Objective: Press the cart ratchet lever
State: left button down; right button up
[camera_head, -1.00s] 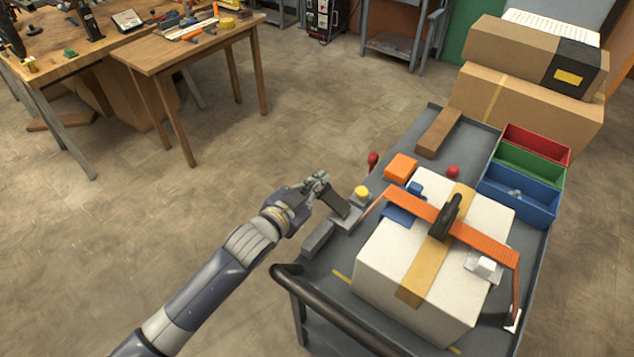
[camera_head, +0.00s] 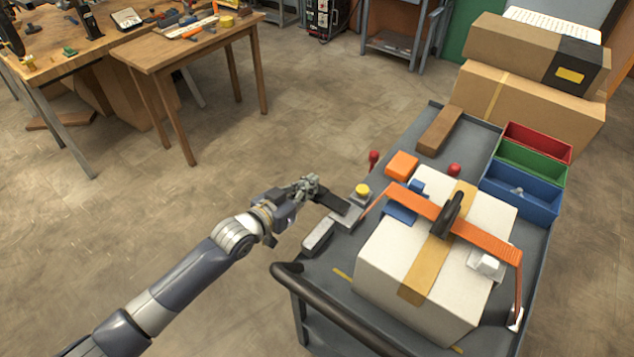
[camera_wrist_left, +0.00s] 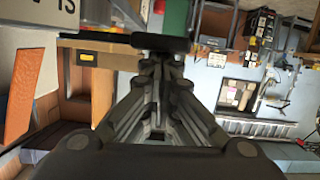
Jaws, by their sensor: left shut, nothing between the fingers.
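A dark lever (camera_head: 332,203) sticks out over the left edge of the grey cart (camera_head: 462,138) from a grey metal block (camera_head: 349,216) with a yellow knob (camera_head: 362,191). My left gripper (camera_head: 311,184) is shut and empty at the lever's outer end; I cannot tell whether they touch. In the left wrist view the shut fingers (camera_wrist_left: 161,68) point at a dark bar (camera_wrist_left: 160,42), probably the lever. An orange strap (camera_head: 484,240) with a black ratchet handle (camera_head: 452,215) crosses a white box (camera_head: 397,262) on the cart. My right gripper is not in view.
Red, green and blue bins (camera_head: 520,195) line the cart's right side. An orange block (camera_head: 402,164), red knobs and a brown block (camera_head: 440,130) sit at its far part. The black push handle (camera_head: 335,310) is at the near end. Floor left of the cart is clear.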

pick_arm(q)
jog(key=shift+w+a+f+n+b, duration=0.1)
jog(key=shift+f+n+b, duration=0.1)
jog(key=shift+f, duration=0.15)
jog(key=shift+w+a+f+n+b, duration=0.1)
jog(key=shift+f+n, duration=0.1)
jog(key=shift+f, duration=0.45)
